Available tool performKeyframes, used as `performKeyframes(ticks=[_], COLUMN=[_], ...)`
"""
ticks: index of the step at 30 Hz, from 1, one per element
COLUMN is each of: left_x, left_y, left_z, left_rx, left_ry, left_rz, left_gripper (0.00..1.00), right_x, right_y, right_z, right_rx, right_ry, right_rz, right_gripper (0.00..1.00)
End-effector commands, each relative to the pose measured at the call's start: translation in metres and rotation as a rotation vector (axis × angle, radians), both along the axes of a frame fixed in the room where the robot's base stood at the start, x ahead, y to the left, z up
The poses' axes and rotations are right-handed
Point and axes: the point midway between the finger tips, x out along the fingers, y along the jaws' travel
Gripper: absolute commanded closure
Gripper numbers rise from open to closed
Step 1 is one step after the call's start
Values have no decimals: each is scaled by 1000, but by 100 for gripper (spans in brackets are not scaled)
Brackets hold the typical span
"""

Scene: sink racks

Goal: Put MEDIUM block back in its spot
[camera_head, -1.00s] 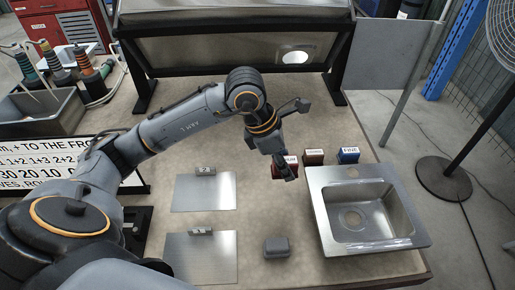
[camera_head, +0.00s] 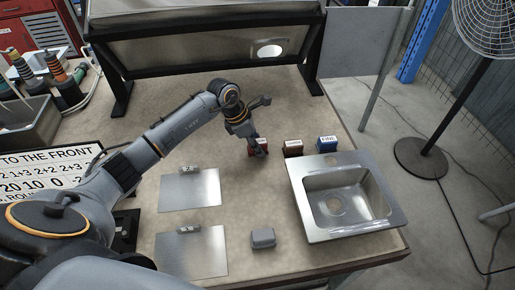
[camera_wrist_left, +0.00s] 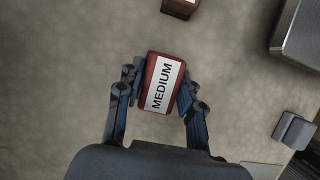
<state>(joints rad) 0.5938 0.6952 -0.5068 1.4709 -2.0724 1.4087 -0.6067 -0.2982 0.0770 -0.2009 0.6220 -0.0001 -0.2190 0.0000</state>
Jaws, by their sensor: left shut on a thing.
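The MEDIUM block (camera_wrist_left: 162,85) is red with a white label that reads MEDIUM in the left wrist view. My left gripper (camera_wrist_left: 158,93) is shut on it, one finger on each side. In the head view the gripper (camera_head: 258,152) points down at the red block (camera_head: 252,147), which it partly covers. The block stands left of a brown block (camera_head: 293,149) and a blue block labelled FINE (camera_head: 327,145), roughly in line with them and with a gap. I cannot tell whether it touches the table. My right gripper is not in view.
A metal sink (camera_head: 300,213) stands at the table's front right. Two metal plates (camera_head: 190,195) (camera_head: 191,258) lie at the left, and a grey block (camera_head: 263,238) sits near the front. A dark-framed panel (camera_head: 200,50) closes the back. Mid-table is clear.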

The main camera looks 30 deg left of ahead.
Motion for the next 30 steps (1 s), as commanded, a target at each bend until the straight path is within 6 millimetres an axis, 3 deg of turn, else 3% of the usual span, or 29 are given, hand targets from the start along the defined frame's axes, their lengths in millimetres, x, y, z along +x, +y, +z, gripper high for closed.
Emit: performKeyframes(ticks=[5, 16, 17, 20, 30], left_x=[-2, -2, -2, -2, -2], left_y=[-1, -1, -1, -1, -1], left_z=[-21, -27, -27, -26, -23], left_rx=[-2, 0, 0, 0, -1], left_ry=[5, 3, 3, 3, 4], left_rz=[0, -1, -1, -1, -2], left_gripper=[97, 97, 61, 41, 40], right_x=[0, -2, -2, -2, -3], right_y=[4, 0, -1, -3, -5], right_z=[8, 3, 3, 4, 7], right_rx=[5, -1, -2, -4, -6], right_ry=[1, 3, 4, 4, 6], right_rz=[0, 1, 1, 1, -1], right_gripper=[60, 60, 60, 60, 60])
